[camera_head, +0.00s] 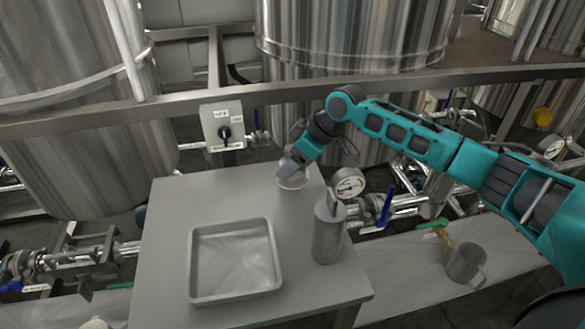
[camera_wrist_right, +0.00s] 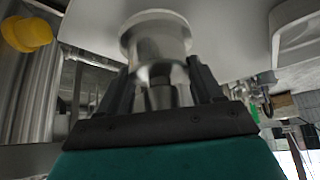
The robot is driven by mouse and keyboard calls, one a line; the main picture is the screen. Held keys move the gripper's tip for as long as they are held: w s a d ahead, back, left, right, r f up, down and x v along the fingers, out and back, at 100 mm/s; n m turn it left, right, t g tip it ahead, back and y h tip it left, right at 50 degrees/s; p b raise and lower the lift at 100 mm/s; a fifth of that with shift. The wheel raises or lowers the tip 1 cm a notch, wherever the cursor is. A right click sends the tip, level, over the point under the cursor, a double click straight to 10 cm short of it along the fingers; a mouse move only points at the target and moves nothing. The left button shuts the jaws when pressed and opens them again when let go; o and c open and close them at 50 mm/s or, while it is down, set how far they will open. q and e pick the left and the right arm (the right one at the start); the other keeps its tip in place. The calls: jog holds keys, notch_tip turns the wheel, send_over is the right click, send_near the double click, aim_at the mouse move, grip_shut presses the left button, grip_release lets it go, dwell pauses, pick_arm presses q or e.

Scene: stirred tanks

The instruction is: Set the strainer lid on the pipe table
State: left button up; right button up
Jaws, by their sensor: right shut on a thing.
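My right gripper (camera_head: 291,168) comes down over the far right part of the grey pipe table (camera_head: 165,235). It is shut on the strainer lid (camera_head: 292,184), a pale metal round piece whose rim shows below the fingers. In the right wrist view the lid (camera_wrist_right: 157,40) is a shiny wide round piece with a narrower stem between the two fingers (camera_wrist_right: 160,90). The lid is at or just over the table top; I cannot tell if it touches. My left gripper is not in view.
A square metal tray (camera_head: 236,296) lies on the table's front left. A grey cylinder with an upright handle (camera_head: 328,235) stands at the right edge. A gauge (camera_head: 348,184) and pipes are beyond that edge. A metal jug (camera_head: 465,263) stands at far right. The table's left strip is clear.

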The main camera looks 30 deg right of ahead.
jog(key=shift+f, duration=1.05)
jog(key=o, duration=1.3)
jog(key=shift+f, duration=0.1)
jog(key=shift+o, duration=0.2)
jog(key=p+v, duration=0.1)
jog(key=v, duration=1.1)
